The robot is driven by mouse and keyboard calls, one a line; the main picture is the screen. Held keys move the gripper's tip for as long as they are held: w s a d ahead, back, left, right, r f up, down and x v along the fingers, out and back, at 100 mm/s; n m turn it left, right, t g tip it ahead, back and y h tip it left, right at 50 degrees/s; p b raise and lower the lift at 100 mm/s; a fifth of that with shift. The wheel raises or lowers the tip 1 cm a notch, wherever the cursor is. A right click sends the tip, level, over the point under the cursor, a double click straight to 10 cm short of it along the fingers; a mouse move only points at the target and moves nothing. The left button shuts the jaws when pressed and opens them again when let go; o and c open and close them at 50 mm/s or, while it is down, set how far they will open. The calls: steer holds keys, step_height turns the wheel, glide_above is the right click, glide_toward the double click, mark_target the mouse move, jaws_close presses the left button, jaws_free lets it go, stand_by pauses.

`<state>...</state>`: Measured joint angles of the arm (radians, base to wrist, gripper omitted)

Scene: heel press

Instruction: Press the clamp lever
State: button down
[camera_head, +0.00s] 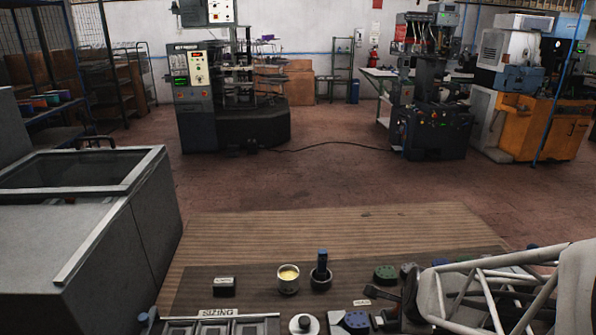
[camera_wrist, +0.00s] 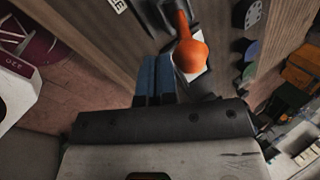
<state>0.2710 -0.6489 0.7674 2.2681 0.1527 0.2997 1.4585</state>
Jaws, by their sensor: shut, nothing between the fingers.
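In the wrist view, an orange lever-like handle (camera_wrist: 190,58) has a wide rounded end toward me and a narrower stem running up to dark metal parts at the top edge. I take it to be the clamp lever. My gripper (camera_wrist: 155,62) shows as two blue-grey fingers side by side, shut and empty. They are just left of the orange end in the picture; I cannot tell whether they touch it. In the head view I cannot make out the orange handle; my arm's white lattice covers the lower right.
In the head view, the bench mat (camera_head: 235,255) holds a cup with yellow contents (camera_head: 288,280), a black post with a blue top (camera_head: 321,270), a small black block (camera_head: 224,287) and a green pad (camera_head: 385,274). A sizing tray (camera_head: 219,313) sits at the front edge.

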steer(key=shift+w+r+g, duration=0.3)
steer(key=shift+w+g, duration=0.15)
steer(key=shift+g, duration=0.05)
stand_by(0.9)
steer(key=w+r+g, duration=0.1)
steer(key=w+g, duration=0.7)
steer(key=w, duration=0.1)
steer(key=shift+w+r, duration=0.35)
steer(key=shift+r, duration=0.05)
stand_by(0.8)
steer(key=shift+w, duration=0.15)
stand_by(0.4)
steer(key=shift+r, duration=0.1)
step_height(320, 180, up, 11)
steer(key=a, duration=0.1)
steer(key=shift+w+a+r, duration=0.2)
steer(key=shift+w+a, duration=0.05)
steer(key=shift+w, duration=0.15)
stand_by(0.5)
